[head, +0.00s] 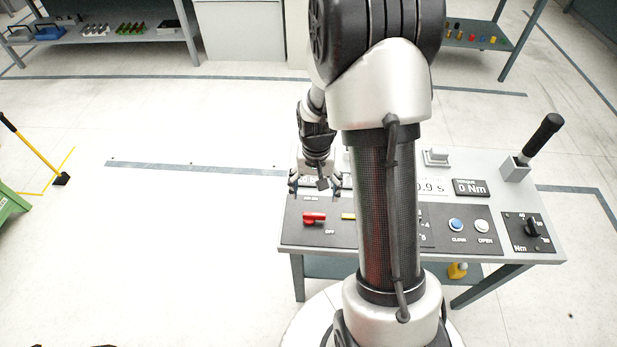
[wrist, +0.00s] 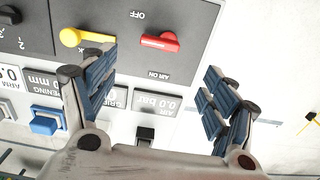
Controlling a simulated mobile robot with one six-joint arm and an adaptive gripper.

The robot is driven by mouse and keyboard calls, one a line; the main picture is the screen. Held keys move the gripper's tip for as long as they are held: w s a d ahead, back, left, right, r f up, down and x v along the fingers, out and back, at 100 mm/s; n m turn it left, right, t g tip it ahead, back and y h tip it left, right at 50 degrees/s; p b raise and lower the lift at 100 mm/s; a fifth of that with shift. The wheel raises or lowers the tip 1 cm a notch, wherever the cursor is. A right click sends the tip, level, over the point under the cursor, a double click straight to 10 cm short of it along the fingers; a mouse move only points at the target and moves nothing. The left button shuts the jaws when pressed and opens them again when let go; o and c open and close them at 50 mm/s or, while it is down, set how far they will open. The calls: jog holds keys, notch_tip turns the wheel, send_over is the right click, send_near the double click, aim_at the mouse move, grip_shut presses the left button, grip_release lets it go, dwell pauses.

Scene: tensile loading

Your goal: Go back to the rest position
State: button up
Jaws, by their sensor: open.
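My gripper (head: 315,188) is open and empty above the left part of the control table (head: 548,249). In the wrist view its two blue-padded fingers (wrist: 163,97) stand apart with nothing between them. A red rotary handle (wrist: 160,41) lies just beyond the fingertips in the wrist view, and it also shows in the head view (head: 314,217) near the "OFF" label. A yellow handle (wrist: 84,38) sits beside it, partly hidden by my arm in the head view. My arm covers the middle of the panel there.
Blue (head: 456,225) and white (head: 482,226) buttons, a black knob (head: 532,229) and an upright black lever (head: 543,135) occupy the table's right side. Shelving (head: 100,36) stands at the back left. A yellow-handled tool (head: 35,150) is at the far left. The floor left of the table is mostly clear.

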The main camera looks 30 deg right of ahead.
jog(key=s+a+r+n+t, duration=0.1)
jog(key=s+a+r+n, duration=0.2)
jog(key=r, duration=0.6)
jog(key=s+a+r+t, duration=0.1)
jog(key=s+a+r, duration=0.1)
jog(key=a+r, duration=0.5)
jog(key=s+a+r+n+t, duration=0.2)
jog(key=s+a+r+n, duration=0.1)
jog(key=s+r, duration=0.6)
jog(key=s+n, duration=0.1)
jog(key=s, duration=0.2)
jog(key=shift+s+r+t, duration=0.3)
jog(key=shift+s+r, duration=0.1)
